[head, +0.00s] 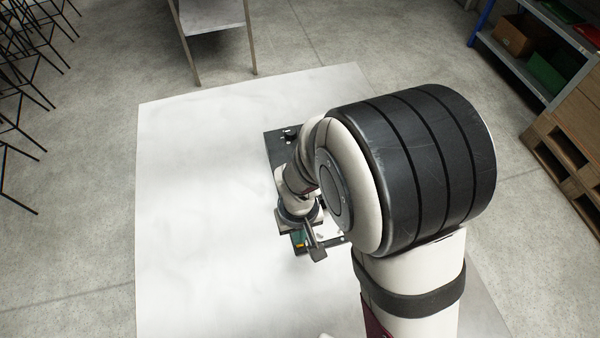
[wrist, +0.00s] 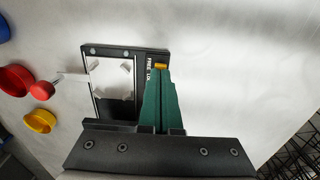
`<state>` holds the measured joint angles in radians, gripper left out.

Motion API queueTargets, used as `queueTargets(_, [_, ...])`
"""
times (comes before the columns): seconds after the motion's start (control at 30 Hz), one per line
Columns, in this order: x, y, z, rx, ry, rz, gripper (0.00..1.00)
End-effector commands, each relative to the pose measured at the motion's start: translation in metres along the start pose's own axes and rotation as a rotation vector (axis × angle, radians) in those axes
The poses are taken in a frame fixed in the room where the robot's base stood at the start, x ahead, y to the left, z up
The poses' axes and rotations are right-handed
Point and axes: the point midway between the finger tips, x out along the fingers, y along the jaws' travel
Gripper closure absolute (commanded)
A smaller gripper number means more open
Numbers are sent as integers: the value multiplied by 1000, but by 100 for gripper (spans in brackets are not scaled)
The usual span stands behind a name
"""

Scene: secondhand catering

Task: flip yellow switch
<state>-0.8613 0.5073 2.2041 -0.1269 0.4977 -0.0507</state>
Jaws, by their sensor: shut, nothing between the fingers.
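The yellow switch (wrist: 160,66) is a small yellow block on the right edge strip of a black panel (wrist: 150,51) in the wrist view, beside white lettering. My gripper (wrist: 158,76) has green fingers, closed together with nothing between them. Their tips lie right at the near side of the switch; I cannot tell whether they touch it. In the head view the panel (head: 275,143) lies on the white table, mostly hidden under my arm. A small yellow spot shows near my green fingers there; I cannot tell whether it is the switch.
The panel has a framed window with pale pieces (wrist: 112,78) in it. Left of it are a red round cup (wrist: 15,80), a red knob (wrist: 42,90) and a yellow cup (wrist: 40,121). The white table (head: 200,200) is clear on its left. A shelf (head: 530,60) stands beyond, at right.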

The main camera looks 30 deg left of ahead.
Motion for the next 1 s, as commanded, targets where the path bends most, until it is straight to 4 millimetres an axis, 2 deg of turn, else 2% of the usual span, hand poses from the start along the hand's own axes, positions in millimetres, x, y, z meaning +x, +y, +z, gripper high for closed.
queueTargets(0.47, [5, 0, 0, 1, 0, 0, 100])
queueTargets(1.0, [-53, 0, 0, 0, 3, 0, 100])
